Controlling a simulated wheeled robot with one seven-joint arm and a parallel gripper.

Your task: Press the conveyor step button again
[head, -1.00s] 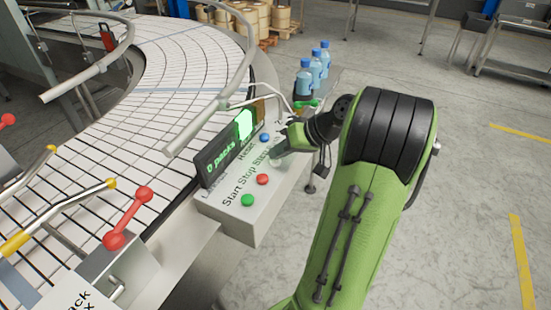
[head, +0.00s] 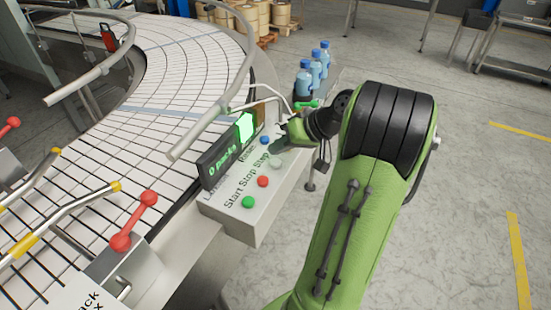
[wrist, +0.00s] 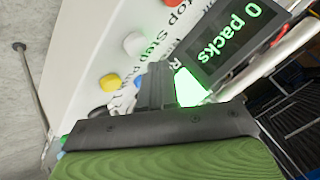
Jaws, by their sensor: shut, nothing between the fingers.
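The button box (head: 235,222) beside the conveyor carries a green button (head: 248,202), a red button (head: 263,181), a pale button (head: 276,162) by the word Step, and a blue button (head: 265,140). My gripper (head: 280,145) is shut and empty, close to the pale button and partly blocking the view around it. I cannot tell whether they touch. The display (wrist: 238,35) reads 0 packs, beside a lit green shape.
The curved conveyor (head: 150,95) runs behind the box with metal guide rails. A red-knobbed lever (head: 134,222) stands at the left front. Blue bottles (head: 303,82) stand beyond my gripper. Open floor lies to the right.

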